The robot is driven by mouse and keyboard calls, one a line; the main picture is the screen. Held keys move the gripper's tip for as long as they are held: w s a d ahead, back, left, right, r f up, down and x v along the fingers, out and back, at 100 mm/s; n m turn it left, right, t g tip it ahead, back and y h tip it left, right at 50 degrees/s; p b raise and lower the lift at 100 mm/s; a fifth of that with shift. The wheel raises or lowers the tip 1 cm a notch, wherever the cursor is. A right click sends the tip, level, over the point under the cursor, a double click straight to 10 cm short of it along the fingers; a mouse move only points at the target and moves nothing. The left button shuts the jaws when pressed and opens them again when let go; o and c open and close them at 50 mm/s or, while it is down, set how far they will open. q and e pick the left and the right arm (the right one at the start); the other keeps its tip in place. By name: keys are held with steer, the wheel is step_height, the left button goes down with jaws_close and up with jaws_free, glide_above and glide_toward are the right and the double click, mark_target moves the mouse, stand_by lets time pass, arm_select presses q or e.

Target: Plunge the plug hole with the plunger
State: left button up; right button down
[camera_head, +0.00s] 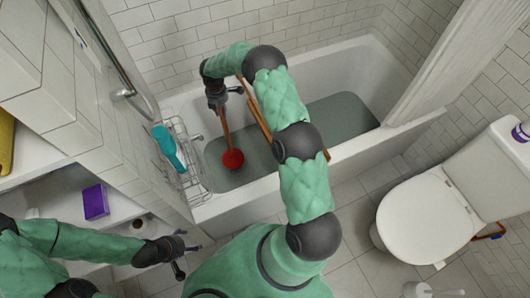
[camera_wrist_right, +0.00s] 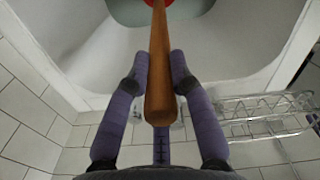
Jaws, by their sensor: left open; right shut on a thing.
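The plunger has a red cup (camera_head: 232,159) and a wooden handle (camera_head: 226,132). It stands nearly upright in the bathtub, its cup at the left end of the grey-green water (camera_head: 340,118). My right gripper (camera_head: 219,103) is shut on the upper part of the handle. In the right wrist view the handle (camera_wrist_right: 159,50) runs between the fingers of my right gripper (camera_wrist_right: 160,75), with part of the red cup (camera_wrist_right: 158,3) at the top edge. I cannot see the plug hole. My left gripper (camera_head: 182,250) is open and empty, outside the tub at lower left.
The white bathtub (camera_head: 355,150) runs along the tiled wall. A wire rack (camera_head: 188,165) with a teal bottle (camera_head: 167,148) is at its left end. A wooden piece (camera_head: 258,118) lies behind my right arm. The toilet (camera_head: 425,220) stands right; shelves hold a purple box (camera_head: 96,202).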

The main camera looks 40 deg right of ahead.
steer(key=shift+r, duration=0.2)
stand_by(0.3)
step_height(320, 180, up, 32)
steer(key=p, duration=2)
steer(key=shift+f, duration=0.1)
stand_by(0.5)
steer(key=s+a+f+m+b, duration=0.3)
steer(key=s+a+m+b, duration=0.2)
steer(key=m, duration=0.4)
steer(key=s+a+f+m+b, duration=0.4)
steer(key=s+a+m+b, duration=0.2)
steer(key=m, duration=0.4)
steer(key=shift+s+a+f+m, duration=0.3)
steer(key=shift+s+a, duration=0.35)
steer(key=shift+s, duration=0.2)
steer(key=shift+r, duration=0.1)
